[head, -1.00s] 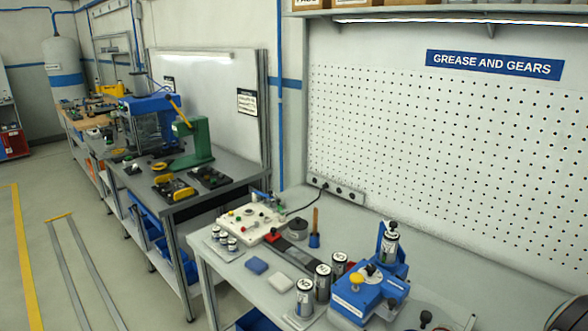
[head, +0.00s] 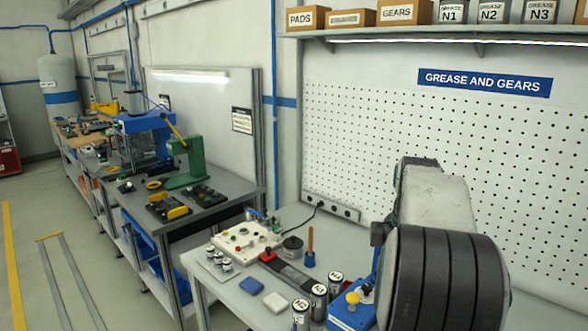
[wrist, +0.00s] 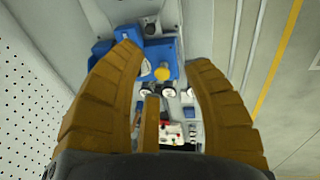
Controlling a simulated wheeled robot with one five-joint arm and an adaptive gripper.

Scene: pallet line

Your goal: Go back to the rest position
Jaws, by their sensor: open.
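My gripper (wrist: 162,60) shows in the wrist view with its brown segmented fingers spread wide. It is open and holds nothing. Beyond the fingers are the bench and a blue fixture with a yellow knob (wrist: 162,73). In the head view my dark arm link and a pale link rise at the right, and the gripper itself is not visible there. The arm hides much of the blue fixture (head: 345,318) and the right part of the bench.
The grey bench (head: 215,288) carries a white control box (head: 240,238), a blue block (head: 251,286), a white block (head: 277,302) and several labelled canisters (head: 318,300). A pegboard (head: 345,150) stands behind, under a shelf (head: 400,31) with boxes. Open floor (head: 110,285) lies left.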

